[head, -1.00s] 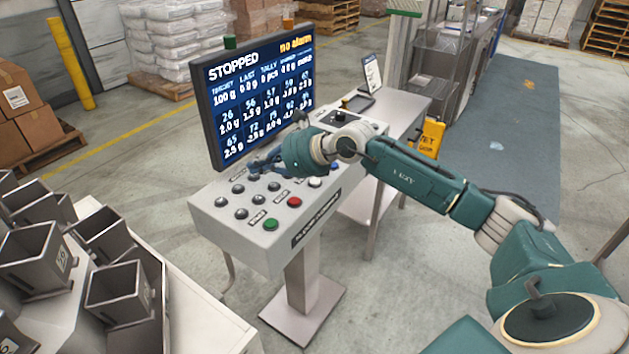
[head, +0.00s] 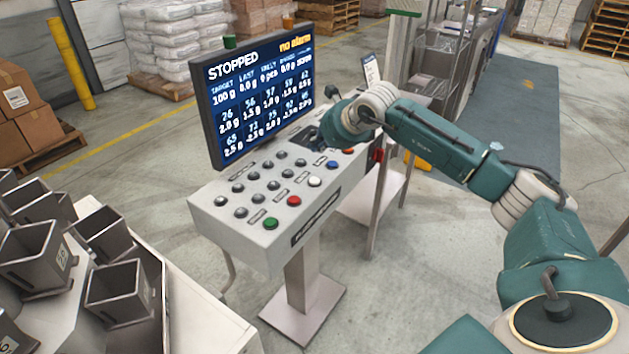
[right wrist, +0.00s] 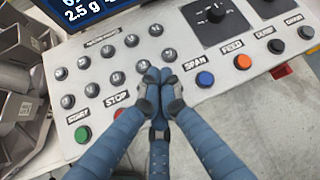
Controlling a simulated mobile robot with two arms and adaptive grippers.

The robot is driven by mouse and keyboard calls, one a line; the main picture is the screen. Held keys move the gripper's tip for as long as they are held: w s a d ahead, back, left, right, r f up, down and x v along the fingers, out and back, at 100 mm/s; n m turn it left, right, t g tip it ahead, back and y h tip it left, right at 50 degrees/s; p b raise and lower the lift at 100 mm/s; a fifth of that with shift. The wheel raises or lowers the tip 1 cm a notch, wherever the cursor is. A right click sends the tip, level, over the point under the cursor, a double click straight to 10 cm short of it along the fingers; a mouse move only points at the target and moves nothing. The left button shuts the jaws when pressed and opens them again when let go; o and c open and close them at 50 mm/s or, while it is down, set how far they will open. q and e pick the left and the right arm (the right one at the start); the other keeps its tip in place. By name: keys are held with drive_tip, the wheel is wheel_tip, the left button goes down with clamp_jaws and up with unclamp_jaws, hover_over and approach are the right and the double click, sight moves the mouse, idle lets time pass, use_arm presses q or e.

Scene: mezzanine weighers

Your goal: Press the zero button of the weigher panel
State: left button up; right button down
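The weigher panel (head: 228,225) is a grey sloped console on a post, with several dark grey buttons and a coloured row along its front edge. In the head view the row runs green (head: 271,223), red (head: 294,201), white (head: 315,181), blue (head: 332,165), orange (head: 348,150). In the right wrist view green reads START, red STOP, blue SPAN. My right gripper (right wrist: 159,76) is shut and empty, over the panel between STOP and SPAN in that picture, hiding the white button and its label. I cannot read ZERO anywhere. My left gripper is not in view.
A screen (head: 255,95) reading STOPPED and "no alarm" stands behind the buttons. Metal hoppers (head: 116,290) stand at lower left.

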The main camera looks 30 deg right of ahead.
drive_tip(key=b, duration=0.4)
hover_over(316, 181)
wheel_tip(316, 181, down, 7)
drive_tip(key=shift+d+f, duration=0.1)
drive_tip(key=shift+f, duration=0.05)
drive_tip(key=shift+f+b, duration=0.35)
drive_tip(key=shift+f, duration=0.2)
idle(0.7)
drive_tip(key=shift+f+b, duration=0.4)
drive_tip(key=shift+b, duration=0.2)
drive_tip(key=shift+f+b, duration=0.45)
drive_tip(key=shift+b, duration=0.05)
idle(0.4)
idle(0.3)
drive_tip(key=shift+r+p, duration=0.35)
drive_tip(key=shift+r, duration=0.5)
